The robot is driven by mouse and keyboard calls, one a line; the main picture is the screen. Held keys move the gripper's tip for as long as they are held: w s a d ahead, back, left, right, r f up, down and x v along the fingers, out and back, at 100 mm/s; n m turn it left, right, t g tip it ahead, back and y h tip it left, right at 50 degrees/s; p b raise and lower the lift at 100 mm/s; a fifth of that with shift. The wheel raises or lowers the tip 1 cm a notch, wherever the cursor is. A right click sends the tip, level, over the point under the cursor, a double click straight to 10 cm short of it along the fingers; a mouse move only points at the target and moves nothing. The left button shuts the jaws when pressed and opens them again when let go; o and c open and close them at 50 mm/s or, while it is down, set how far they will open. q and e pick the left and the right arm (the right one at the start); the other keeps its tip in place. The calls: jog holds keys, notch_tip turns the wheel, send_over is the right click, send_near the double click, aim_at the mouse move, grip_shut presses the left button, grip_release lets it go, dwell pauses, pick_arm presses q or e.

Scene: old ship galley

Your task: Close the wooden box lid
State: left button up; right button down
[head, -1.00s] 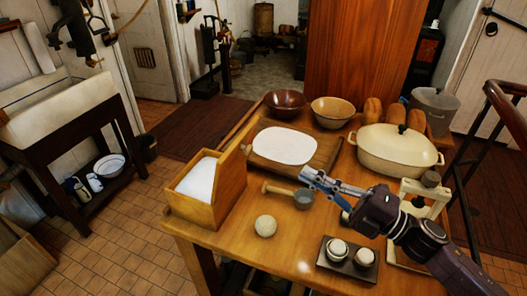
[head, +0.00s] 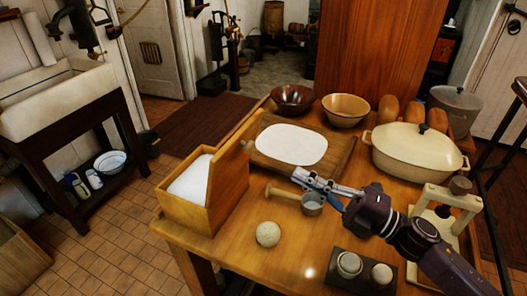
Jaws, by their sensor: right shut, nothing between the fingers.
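The wooden box (head: 187,212) stands at the left front corner of the wooden table and holds a white, grainy-looking mass (head: 191,182). Its lid (head: 236,160) is open and stands up along the box's right side, tilted. My right gripper (head: 297,176) comes in from the right and is shut and empty. It hangs over the table to the right of the lid, apart from it, beside a small metal ladle with a wooden handle (head: 311,205). My left gripper is not in view.
A wooden board with a white sheet (head: 291,144) lies behind the gripper. Two bowls (head: 294,98), bread loaves and a cream lidded pot (head: 412,153) stand at the back and right. A pale ball (head: 268,234) and a dark tray with two jars (head: 349,264) are in front.

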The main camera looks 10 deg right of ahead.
aim_at(252, 148)
jog(key=p+x, duration=0.4)
jog(key=x, duration=0.5)
jog(key=shift+w+a+r, duration=0.2)
jog(key=shift+w, duration=0.05)
jog(key=shift+w+a+f, duration=0.1)
jog(key=shift+w+a, duration=0.2)
jog(key=shift+a, duration=0.1)
